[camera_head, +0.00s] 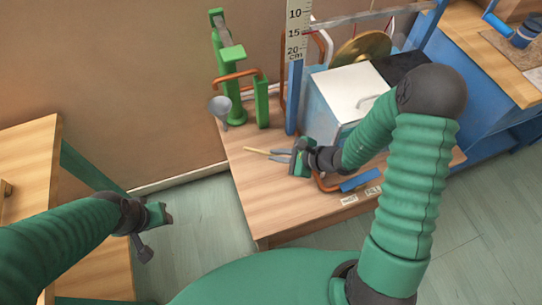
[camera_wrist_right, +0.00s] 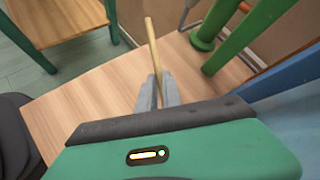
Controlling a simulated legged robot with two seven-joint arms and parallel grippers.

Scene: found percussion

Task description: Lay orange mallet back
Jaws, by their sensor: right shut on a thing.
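My right gripper (camera_head: 283,156) is shut on a thin tan wooden stick (camera_head: 256,151) above the wooden table's left part. In the right wrist view the stick (camera_wrist_right: 152,45) stands out between the grey fingers (camera_wrist_right: 157,92). The stick looks like a mallet handle; no orange head shows on its visible end, and its other end is hidden by the gripper. An orange bent piece (camera_head: 324,184) lies by the blue block (camera_head: 360,180) just below and right of my right gripper. My left gripper (camera_head: 166,213) is over the floor, away from the table; its jaws are too small to read.
A green stand (camera_head: 236,90) with an orange bar and a grey funnel (camera_head: 220,107) stand at the table's back left. A ruler post (camera_head: 294,75), a white-topped box (camera_head: 345,88) and a brass disc (camera_head: 362,48) stand behind my right arm. The table's front left (camera_head: 268,205) is clear.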

